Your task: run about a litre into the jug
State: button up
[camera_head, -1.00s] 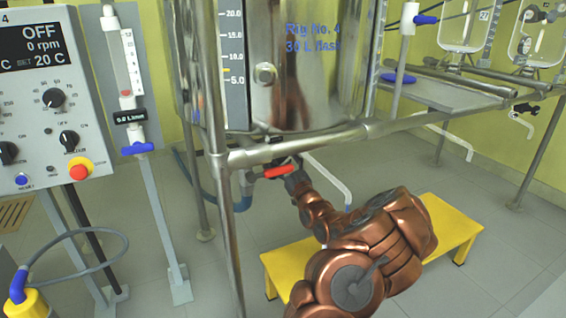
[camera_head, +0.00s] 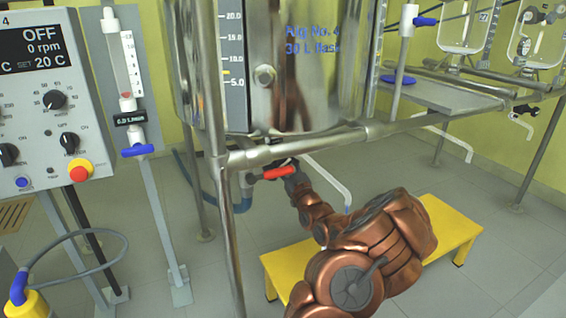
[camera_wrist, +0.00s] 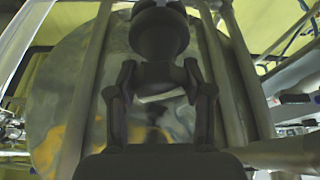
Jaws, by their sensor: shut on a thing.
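The steel-clad vessel (camera_head: 300,90) of rig 4 fills the upper middle of the head view. Below its frame rail, a red valve handle (camera_head: 285,173) lies nearly level. My gripper (camera_head: 288,164) reaches it from below right, partly hidden by the handle and rail. In the wrist view my gripper (camera_wrist: 159,72) has both dark fingers closed in on a pale bar-like piece (camera_wrist: 158,97), seemingly the handle, under a dark round fitting (camera_wrist: 160,30). The valve's outlet is hard to make out. No jug shows in either view, and no flow is visible.
A low yellow bench (camera_head: 448,228) stands on the floor behind my arm. Steel frame rails (camera_head: 300,148) cross close above the handle. The control panel (camera_head: 50,100) reads OFF, beside a flowmeter (camera_head: 125,65) at left.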

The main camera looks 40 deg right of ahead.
jog(key=shift+r+m, duration=0.15)
jog(key=shift+m, duration=0.15)
jog(key=shift+r+m+h+p, duration=0.1)
jog(key=shift+m+h+p, duration=0.5)
jog(key=shift+m+p, duration=0.35)
jog(key=shift+m+g+h+p, duration=0.5)
jog(key=shift+m+h+p, duration=0.3)
jog(key=shift+m, duration=0.75)
jog(key=shift+m+g+h+p, duration=0.5)
jog(key=shift+m+h+p, duration=0.3)
jog(key=shift+m, duration=0.7)
jog(key=o, duration=1.2)
jog(key=shift+f+m, duration=0.2)
jog(key=shift+m, duration=0.1)
jog(key=shift+c, duration=0.2)
